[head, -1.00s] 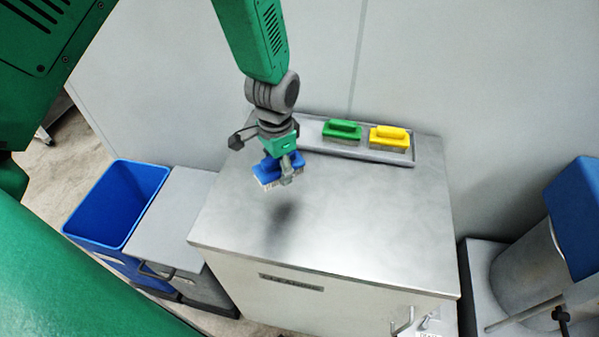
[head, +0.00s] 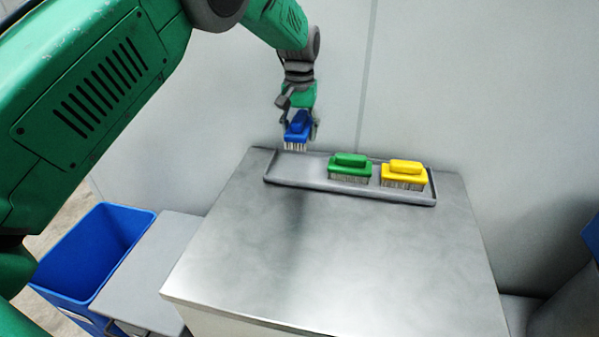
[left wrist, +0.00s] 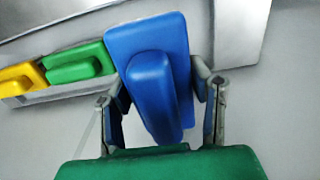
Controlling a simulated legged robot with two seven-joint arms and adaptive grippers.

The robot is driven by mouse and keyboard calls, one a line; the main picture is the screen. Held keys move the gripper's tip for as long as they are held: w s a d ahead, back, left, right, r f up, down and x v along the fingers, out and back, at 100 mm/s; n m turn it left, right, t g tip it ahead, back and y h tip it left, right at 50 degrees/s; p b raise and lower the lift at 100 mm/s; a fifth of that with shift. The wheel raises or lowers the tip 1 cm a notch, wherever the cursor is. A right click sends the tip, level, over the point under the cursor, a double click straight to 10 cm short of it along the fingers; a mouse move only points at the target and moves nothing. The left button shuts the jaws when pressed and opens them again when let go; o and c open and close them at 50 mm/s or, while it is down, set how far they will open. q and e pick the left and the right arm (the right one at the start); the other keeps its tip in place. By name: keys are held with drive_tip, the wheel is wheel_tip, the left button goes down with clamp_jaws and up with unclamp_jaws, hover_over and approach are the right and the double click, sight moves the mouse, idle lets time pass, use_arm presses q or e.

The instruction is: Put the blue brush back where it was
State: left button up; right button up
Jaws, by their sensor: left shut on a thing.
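The blue brush (head: 298,130) is held by my left gripper (head: 299,122), bristles down, in the head view. It appears just above the left end of the grey tray (head: 285,179). In the left wrist view, the brush (left wrist: 150,75) sits between the two fingers of the left gripper (left wrist: 162,105), which are shut on it. The green brush (head: 350,168) and the yellow brush (head: 404,175) stand in the tray to the right. Whether the blue bristles touch the tray cannot be told. My right gripper is not in view.
The tray lies along the back of a metal cabinet top (head: 330,250), against a pale wall (head: 480,80). The cabinet top in front is clear. A blue bin (head: 95,250) and a grey lidded bin (head: 150,265) stand at the left.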

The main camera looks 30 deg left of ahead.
use_arm(q)
hover_over(298, 169)
wheel_tip(298, 169, down, 5)
drive_tip(key=shift+d+r, duration=0.1)
drive_tip(key=shift+d, duration=0.05)
drive_tip(key=shift+a+f, duration=0.2)
drive_tip(key=shift+f, duration=0.45)
wheel_tip(298, 169, down, 3)
drive_tip(key=shift+d+f, duration=0.1)
drive_tip(key=shift+f, duration=0.1)
drive_tip(key=o, duration=1.1)
wheel_tip(298, 169, up, 12)
drive_tip(key=shift+r, duration=0.1)
